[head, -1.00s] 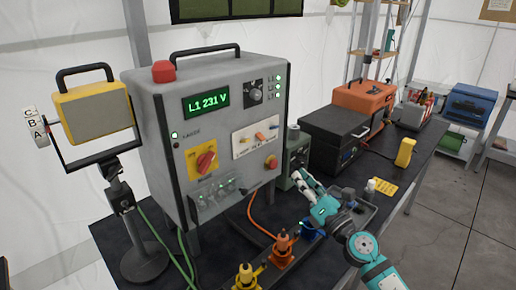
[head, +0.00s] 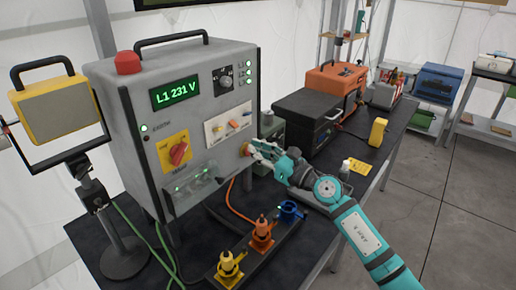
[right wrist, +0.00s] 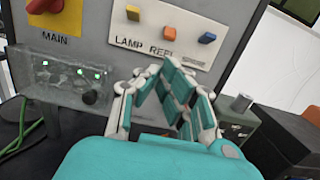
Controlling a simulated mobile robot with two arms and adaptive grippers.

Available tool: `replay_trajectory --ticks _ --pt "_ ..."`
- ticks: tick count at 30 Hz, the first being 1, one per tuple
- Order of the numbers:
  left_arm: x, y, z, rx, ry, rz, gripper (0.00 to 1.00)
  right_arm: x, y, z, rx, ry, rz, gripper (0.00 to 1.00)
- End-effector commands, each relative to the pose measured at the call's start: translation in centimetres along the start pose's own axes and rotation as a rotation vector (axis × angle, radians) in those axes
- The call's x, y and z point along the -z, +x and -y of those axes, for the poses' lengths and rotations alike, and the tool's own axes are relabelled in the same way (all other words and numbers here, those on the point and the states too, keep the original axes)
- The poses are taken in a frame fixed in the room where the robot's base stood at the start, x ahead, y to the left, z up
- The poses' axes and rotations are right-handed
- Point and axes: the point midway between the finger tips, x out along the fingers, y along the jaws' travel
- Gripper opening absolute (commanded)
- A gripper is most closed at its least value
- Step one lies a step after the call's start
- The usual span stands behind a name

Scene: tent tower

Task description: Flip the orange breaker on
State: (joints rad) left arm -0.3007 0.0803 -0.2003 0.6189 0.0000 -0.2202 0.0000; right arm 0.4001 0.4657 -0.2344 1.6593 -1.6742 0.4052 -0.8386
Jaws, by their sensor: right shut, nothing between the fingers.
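The orange breaker (head: 232,124) is the middle of three small levers on a white plate (head: 211,139) on the grey cabinet's front. In the right wrist view the orange breaker (right wrist: 168,31) sits between a yellow lever (right wrist: 133,12) and a blue one (right wrist: 207,37). I cannot tell for sure which way it is thrown. My right gripper (head: 251,148) is shut and empty, at the cabinet's lower right. In the right wrist view its fingertips (right wrist: 160,66) meet below the orange breaker, apart from it. My left gripper is not in view.
The grey cabinet (head: 135,110) also has a red rotary switch (head: 179,153) marked main and a screen (head: 175,93) reading L1 231 V. Yellow, orange and blue plugs (head: 261,232) stand in front. A black case (head: 305,118) is to the right.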

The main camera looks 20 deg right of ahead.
Motion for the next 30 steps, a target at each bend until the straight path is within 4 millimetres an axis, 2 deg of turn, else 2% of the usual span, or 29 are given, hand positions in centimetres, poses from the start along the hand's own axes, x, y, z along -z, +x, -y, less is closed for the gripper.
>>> replay_trajectory --ticks 1,6,12,17,30 --pt "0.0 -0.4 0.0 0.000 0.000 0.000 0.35 -0.3 1.2 0.0 0.000 0.004 0.003 0.00" --pt "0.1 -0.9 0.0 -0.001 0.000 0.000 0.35 -0.2 4.2 0.0 -0.001 0.004 0.002 0.00" --pt "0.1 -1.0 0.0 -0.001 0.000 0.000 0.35 -0.1 6.4 0.0 0.000 0.002 0.000 0.00" --pt "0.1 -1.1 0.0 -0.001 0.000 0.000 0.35 0.0 7.0 0.0 0.000 0.000 -0.001 0.00" --pt "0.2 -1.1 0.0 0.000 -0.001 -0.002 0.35 -0.1 6.8 0.0 0.000 0.000 -0.001 0.00"
